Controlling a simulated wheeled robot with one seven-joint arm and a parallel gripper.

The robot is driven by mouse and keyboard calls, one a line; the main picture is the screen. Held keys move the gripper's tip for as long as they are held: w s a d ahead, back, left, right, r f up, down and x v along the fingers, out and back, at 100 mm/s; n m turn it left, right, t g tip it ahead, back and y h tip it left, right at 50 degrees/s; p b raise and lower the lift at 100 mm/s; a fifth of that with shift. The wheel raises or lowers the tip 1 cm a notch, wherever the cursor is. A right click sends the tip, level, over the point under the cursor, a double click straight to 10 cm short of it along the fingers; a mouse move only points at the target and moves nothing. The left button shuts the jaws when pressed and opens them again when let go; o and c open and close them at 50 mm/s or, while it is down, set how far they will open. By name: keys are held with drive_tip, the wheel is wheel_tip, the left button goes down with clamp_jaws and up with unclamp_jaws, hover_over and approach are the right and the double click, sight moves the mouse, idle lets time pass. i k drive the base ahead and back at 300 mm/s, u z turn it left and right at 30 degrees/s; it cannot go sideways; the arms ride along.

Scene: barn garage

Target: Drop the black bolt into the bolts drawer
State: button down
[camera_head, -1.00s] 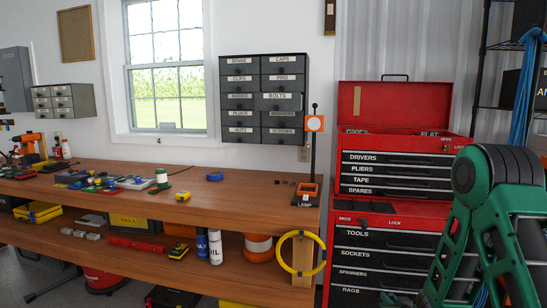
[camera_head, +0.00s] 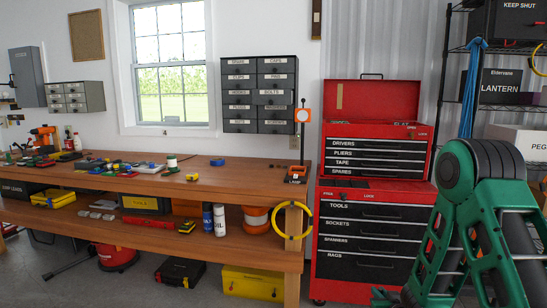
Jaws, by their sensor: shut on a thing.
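The bolts drawer (camera_head: 276,98) is in the right column of the dark wall cabinet (camera_head: 231,127), above the workbench. Its label reads BOLTS. Its front looks larger and paler than its neighbours and seems to stand out from the cabinet face; its inside cannot be seen. My green arm fills the lower right, in front of the red tool chest, with its links running down out of the picture. My gripper's fingertips do not show. I cannot make out the black bolt anywhere.
The wooden workbench (camera_head: 230,192) runs below the cabinet, with a lamp (camera_head: 296,174) at its right end. A red tool chest (camera_head: 372,190) stands right of it. A yellow ring (camera_head: 308,222) hangs at the bench end. A shelf rack with a lantern box (camera_head: 500,88) is at right.

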sight(272, 95)
drive_tip(key=u, duration=0.4)
drive_tip(key=i, duration=1)
drive_tip(key=z, duration=0.05)
